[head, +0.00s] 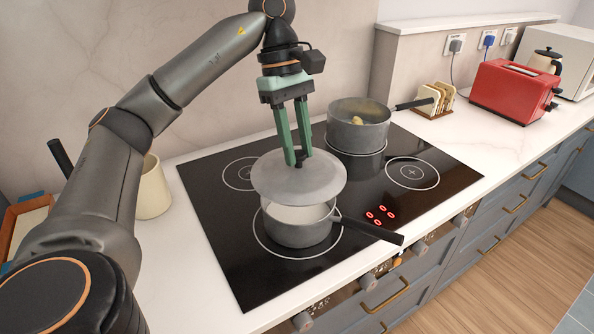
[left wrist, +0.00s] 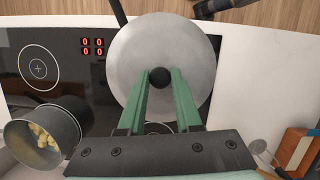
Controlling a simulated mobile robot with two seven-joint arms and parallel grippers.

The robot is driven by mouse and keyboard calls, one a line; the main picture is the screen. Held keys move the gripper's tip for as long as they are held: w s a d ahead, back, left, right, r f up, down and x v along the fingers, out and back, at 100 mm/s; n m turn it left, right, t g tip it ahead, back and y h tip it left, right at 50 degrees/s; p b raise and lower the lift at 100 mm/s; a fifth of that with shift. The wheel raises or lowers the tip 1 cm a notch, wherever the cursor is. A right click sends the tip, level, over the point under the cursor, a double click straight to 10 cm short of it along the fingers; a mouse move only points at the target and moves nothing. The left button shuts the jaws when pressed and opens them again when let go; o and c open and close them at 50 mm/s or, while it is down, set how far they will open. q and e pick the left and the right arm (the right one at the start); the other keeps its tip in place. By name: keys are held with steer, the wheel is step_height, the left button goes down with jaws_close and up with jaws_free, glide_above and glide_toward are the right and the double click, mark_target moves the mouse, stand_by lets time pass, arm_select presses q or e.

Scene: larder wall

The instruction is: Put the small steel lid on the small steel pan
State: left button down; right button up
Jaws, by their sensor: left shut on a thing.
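The small steel lid (head: 318,182) is a round grey disc with a dark knob. My left gripper (head: 300,160) is shut on the lid's knob from above. The lid hangs over the small steel pan (head: 300,232), and in the head view a gap shows between the lid and the pan's front rim. The pan stands on the front left ring of the hob with its black handle pointing right. In the left wrist view the lid (left wrist: 150,50) fills the upper middle, with the knob between the fingers, and hides the pan's body. My right gripper is not in view.
A larger pot (head: 358,132) with yellowish food stands on the back right of the black hob (head: 232,250). Toast in a rack (head: 436,100) and a red toaster (head: 508,92) stand further right. A cream utensil pot (head: 153,190) is left of the hob.

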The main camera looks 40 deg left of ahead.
mark_target(297, 154)
arm_select(q)
steer(key=w+a+f, duration=0.2)
steer(key=f, duration=0.1)
steer(key=w+a+f, duration=0.1)
steer(key=w+f, duration=0.1)
steer(key=shift+a+f, duration=0.25)
steer(key=shift+a, duration=0.05)
steer(key=f, duration=0.4)
steer(key=shift+w+a, duration=0.25)
steer(key=shift+a, duration=0.05)
steer(key=shift+f, duration=0.1)
steer(key=shift+f+b, duration=0.35)
steer(key=shift+f, duration=0.15)
steer(key=c, duration=0.6)
jaws_free()
steer(key=shift+r, duration=0.1)
